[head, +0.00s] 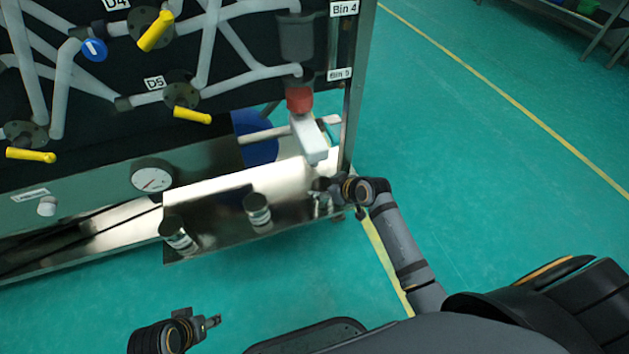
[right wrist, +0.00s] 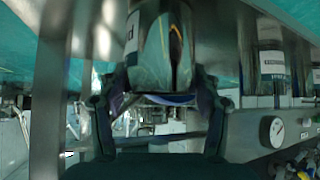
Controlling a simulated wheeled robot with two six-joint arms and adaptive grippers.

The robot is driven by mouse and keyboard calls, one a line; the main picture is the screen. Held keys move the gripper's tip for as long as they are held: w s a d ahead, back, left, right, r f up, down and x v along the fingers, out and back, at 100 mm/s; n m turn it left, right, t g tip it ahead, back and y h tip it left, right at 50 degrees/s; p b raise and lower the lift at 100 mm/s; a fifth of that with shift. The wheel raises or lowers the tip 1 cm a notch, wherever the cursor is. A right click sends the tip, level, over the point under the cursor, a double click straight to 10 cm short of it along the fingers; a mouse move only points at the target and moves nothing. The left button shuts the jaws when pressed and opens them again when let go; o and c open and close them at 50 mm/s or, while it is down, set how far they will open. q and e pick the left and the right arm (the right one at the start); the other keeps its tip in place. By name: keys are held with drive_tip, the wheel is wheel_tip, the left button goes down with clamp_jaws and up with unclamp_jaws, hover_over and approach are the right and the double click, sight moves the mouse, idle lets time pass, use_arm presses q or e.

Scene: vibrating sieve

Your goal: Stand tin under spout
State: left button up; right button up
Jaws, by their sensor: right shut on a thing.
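My right gripper (head: 322,188) is at the right end of the metal shelf, shut on a shiny metal tin (right wrist: 160,45) with a pale label. In the head view the gripper mostly hides this tin. A white spout (head: 308,140) hangs below a red collar (head: 299,98), just above and slightly left of the gripper. I cannot tell whether the tin is directly below its mouth or touches the shelf. My left gripper (head: 212,323) is low in the head view, away from the shelf; its finger opening is unclear.
Two more labelled tins, one at left (head: 178,236) and one in the middle (head: 258,213), stand on the shelf (head: 215,226). A frame post (head: 352,100) rises beside the spout. Yellow valve handles (head: 156,31) and a gauge (head: 152,176) are on the panel.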

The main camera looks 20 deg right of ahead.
sight(316, 180)
drive_tip(key=w, duration=0.1)
drive_tip(key=w+a+b, duration=0.1)
drive_tip(key=w, duration=0.1)
drive_tip(key=w+a, duration=0.1)
drive_tip(key=shift+w, duration=0.15)
drive_tip(key=shift+d+f+b, duration=0.1)
drive_tip(key=shift+f+b, duration=0.1)
drive_tip(key=shift+b, duration=0.3)
drive_tip(key=shift+s+r, duration=0.2)
drive_tip(key=shift+f, duration=0.2)
use_arm(q)
drive_tip(key=shift+w+d+f+t, duration=0.2)
drive_tip(key=shift+f+t, duration=0.1)
drive_tip(key=shift+f, duration=0.15)
drive_tip(key=shift+w+d+f+t, duration=0.15)
drive_tip(key=shift+f+t, duration=0.15)
drive_tip(key=shift+f, duration=0.15)
use_arm(e)
drive_tip(key=o, duration=1.3)
drive_tip(key=shift+c, duration=0.2)
use_arm(q)
drive_tip(key=shift+s, duration=0.1)
use_arm(e)
drive_tip(key=shift+r, duration=0.1)
